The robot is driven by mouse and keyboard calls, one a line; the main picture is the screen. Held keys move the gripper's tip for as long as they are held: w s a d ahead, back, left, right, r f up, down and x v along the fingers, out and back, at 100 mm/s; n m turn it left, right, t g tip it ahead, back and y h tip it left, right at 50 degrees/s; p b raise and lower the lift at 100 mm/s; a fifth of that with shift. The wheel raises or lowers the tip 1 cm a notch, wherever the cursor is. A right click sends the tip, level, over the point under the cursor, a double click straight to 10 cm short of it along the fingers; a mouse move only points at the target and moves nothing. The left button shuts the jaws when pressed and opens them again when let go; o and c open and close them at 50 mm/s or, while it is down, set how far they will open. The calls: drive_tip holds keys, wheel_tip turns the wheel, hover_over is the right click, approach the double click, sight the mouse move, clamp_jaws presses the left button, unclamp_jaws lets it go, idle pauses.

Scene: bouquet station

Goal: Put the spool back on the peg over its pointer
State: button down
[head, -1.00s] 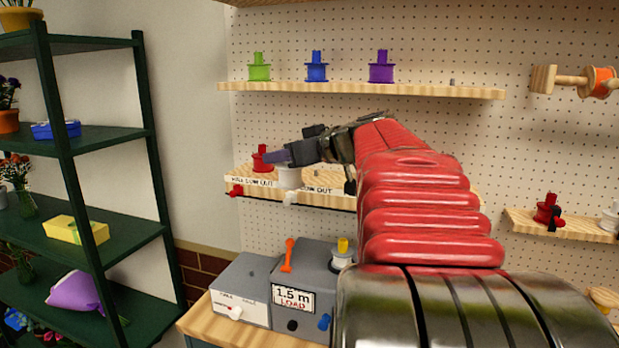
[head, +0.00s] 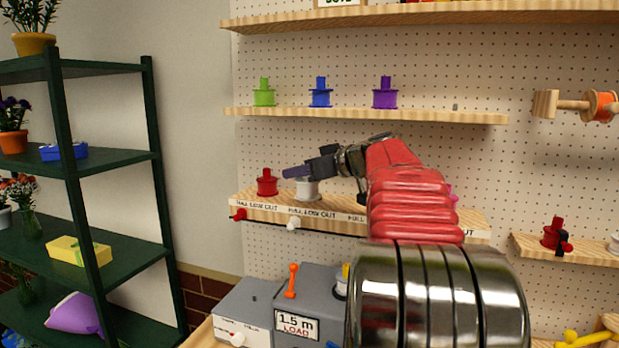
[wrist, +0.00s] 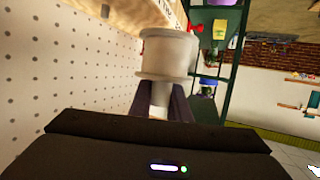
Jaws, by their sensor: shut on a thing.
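My gripper (head: 296,172) is shut on the white spool (head: 307,188), in front of the pegboard at the lower shelf (head: 340,219). In the wrist view the white spool (wrist: 167,55) shows its round drum and flange, with its narrow stem between my dark fingers. A white pointer (head: 293,223) sticks out of the shelf's front edge, a little below and left of the spool. A red spool (head: 267,183) stands on the shelf to the left, above a red pointer (head: 238,214). No peg shows under the white spool, and I cannot tell whether the spool touches the shelf.
Green (head: 264,93), blue (head: 320,93) and purple (head: 385,93) spools stand on the upper shelf, with a small bare grey peg (head: 455,107) to their right. A grey box with an orange lever (head: 291,281) stands below. A green rack (head: 150,155) is at the left.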

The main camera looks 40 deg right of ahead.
drive_tip(key=w+d, duration=0.1)
drive_tip(key=d, duration=0.1)
drive_tip(key=w+d, duration=0.2)
drive_tip(key=d, duration=0.1)
drive_tip(key=w+d, duration=0.1)
drive_tip(key=d, duration=0.2)
drive_tip(key=shift+w+d, duration=0.2)
drive_tip(key=shift+f, duration=1.75)
drive_tip(key=shift+f, duration=0.1)
drive_tip(key=c, duration=1.7)
unclamp_jaws()
drive_tip(key=shift+o, duration=0.2)
